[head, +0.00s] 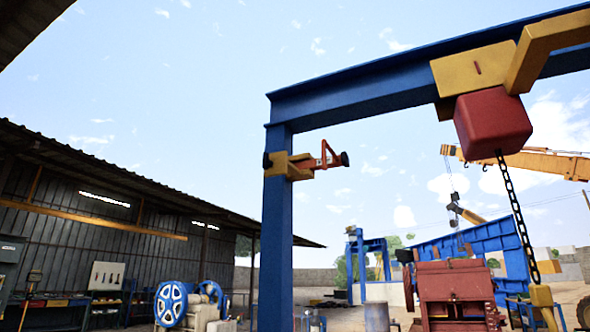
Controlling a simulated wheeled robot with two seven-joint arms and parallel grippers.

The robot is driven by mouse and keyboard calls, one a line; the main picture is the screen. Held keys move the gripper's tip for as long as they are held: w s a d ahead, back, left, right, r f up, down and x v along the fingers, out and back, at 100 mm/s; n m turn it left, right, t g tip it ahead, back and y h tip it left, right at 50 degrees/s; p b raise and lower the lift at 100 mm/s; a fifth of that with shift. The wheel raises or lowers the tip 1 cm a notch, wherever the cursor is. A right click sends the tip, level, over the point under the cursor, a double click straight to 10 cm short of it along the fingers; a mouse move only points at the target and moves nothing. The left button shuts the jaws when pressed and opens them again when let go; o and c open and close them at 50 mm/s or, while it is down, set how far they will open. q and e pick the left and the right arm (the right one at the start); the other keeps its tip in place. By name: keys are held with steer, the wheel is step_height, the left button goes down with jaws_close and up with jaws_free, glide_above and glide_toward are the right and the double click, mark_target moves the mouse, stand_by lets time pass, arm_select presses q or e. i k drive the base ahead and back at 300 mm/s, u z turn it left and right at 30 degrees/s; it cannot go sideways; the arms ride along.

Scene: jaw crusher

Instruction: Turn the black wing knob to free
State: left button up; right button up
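No shape in the head view is clear enough to call the black wing knob. A yellow clamp-like bracket (290,166) sits on the blue post high in the middle. It has a dark round part (267,160) on its left side. An orange-red arm (326,158) on its right side ends in a black round piece (345,159). These dark parts are small, and I cannot tell whether either is a wing knob. Neither of my grippers shows in the view.
A blue gantry post (277,235) carries a beam (375,88) across the top right. A red block (492,124) hangs there with a chain (516,205). A red machine (455,290) stands lower right, a blue-wheeled machine (172,304) lower left. A shed (85,190) fills the left.

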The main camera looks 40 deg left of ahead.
mark_target(267, 163)
steer(key=u, duration=1.4)
